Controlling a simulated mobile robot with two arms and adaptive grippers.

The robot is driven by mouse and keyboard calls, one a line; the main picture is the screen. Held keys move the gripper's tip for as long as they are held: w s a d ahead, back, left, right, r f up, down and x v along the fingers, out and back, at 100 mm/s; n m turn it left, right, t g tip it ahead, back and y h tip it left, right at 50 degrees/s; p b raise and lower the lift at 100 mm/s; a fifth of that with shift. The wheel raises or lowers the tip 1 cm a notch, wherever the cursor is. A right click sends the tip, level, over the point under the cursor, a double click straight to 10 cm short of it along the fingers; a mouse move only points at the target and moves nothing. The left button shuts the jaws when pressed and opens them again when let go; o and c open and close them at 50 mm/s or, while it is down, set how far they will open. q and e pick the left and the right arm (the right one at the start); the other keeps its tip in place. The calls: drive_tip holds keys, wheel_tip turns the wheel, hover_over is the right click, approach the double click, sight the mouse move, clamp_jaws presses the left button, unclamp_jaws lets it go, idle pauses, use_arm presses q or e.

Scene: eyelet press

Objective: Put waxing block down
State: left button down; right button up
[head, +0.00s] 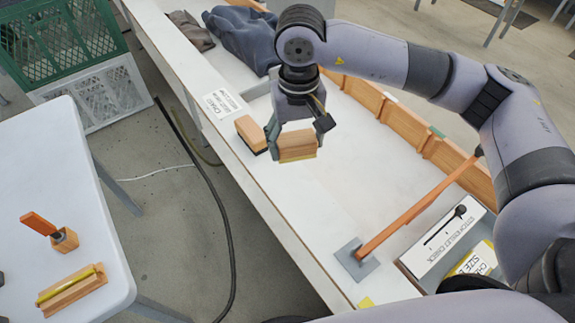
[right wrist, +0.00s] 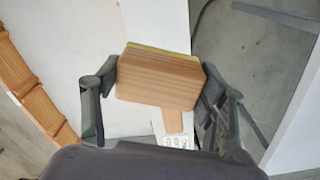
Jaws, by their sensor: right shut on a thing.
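My right gripper (head: 298,143) is shut on the waxing block (head: 297,146), a wooden block with a yellow strip along its lower edge. The gripper points down over the white bench (head: 325,215), near its left edge; I cannot tell whether the block touches the surface. In the right wrist view the waxing block (right wrist: 160,80) sits between the two fingers of the right gripper (right wrist: 160,85), yellow strip at the far side. My left gripper is not in view.
A wooden block with a dark base (head: 250,134) lies left of the held block, beside a printed card (head: 222,103). Grey cloth (head: 243,38) lies farther back. An orange bar (head: 415,205) on a grey plate stands right. A white side table (head: 60,180) holds wooden pieces.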

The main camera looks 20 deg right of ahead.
sight(297, 157)
wheel_tip(297, 157, down, 5)
drive_tip(key=shift+d+r+p, duration=0.1)
drive_tip(key=shift+d+p, duration=0.05)
drive_tip(key=shift+p, duration=0.35)
wheel_tip(297, 157, down, 6)
drive_tip(key=shift+w+f+p, duration=0.15)
drive_tip(key=shift+f+p, duration=0.1)
drive_tip(key=shift+p, duration=0.25)
wheel_tip(297, 157, down, 3)
drive_tip(key=shift+f+p, duration=0.15)
drive_tip(key=shift+p, duration=0.25)
drive_tip(key=shift+f, duration=0.55)
drive_tip(key=o, duration=1)
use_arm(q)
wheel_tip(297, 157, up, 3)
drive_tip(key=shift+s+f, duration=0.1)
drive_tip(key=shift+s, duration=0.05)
